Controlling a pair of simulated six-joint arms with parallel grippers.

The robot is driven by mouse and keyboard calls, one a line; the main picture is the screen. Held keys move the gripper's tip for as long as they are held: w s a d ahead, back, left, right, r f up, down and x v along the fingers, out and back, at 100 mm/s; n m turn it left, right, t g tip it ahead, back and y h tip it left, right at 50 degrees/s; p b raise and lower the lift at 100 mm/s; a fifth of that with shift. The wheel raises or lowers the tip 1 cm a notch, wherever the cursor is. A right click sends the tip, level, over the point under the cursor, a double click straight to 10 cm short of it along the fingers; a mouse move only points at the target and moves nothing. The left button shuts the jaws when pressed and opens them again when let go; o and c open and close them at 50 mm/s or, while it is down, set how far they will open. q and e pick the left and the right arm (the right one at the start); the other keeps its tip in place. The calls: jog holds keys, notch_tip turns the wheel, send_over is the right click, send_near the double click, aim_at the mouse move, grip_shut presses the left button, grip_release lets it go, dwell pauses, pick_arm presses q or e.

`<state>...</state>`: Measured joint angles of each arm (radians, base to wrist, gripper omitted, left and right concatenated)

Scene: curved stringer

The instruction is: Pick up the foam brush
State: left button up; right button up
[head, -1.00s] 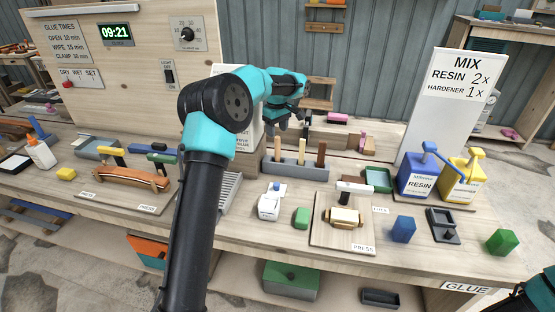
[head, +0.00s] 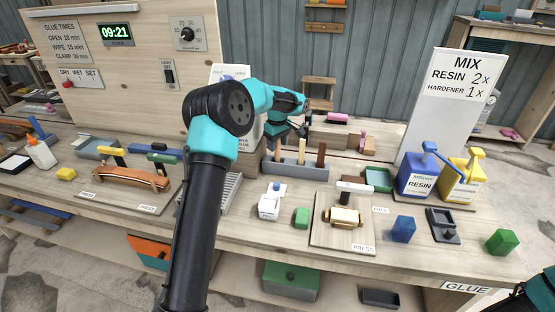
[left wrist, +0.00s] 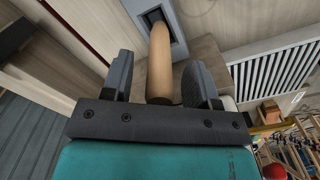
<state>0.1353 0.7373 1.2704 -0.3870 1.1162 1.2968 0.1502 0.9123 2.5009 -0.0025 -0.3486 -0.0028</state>
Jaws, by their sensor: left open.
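No foam head shows, so I cannot tell which handle is the foam brush's. My left gripper (head: 285,134) is over the holder's left part, partly hidden by its own wrist. In the left wrist view, the open left gripper (left wrist: 160,78) has a tan wooden handle (left wrist: 160,60) between its fingers, with gaps on both sides. The handle's far end sits in a grey socket (left wrist: 178,42). My right gripper is out of view.
A white bottle (head: 269,203), a green block (head: 301,217) and a wooden clamp piece on a press board (head: 330,240) stand in front of the holder. A green tray (head: 378,180) and the blue resin container (head: 417,182) are to its right.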

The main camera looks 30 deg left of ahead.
pick_arm(q)
jog(key=shift+c, duration=0.4)
grip_shut()
dwell(0.4)
notch_tip(320, 180, up, 10)
dwell(0.6)
dwell(0.3)
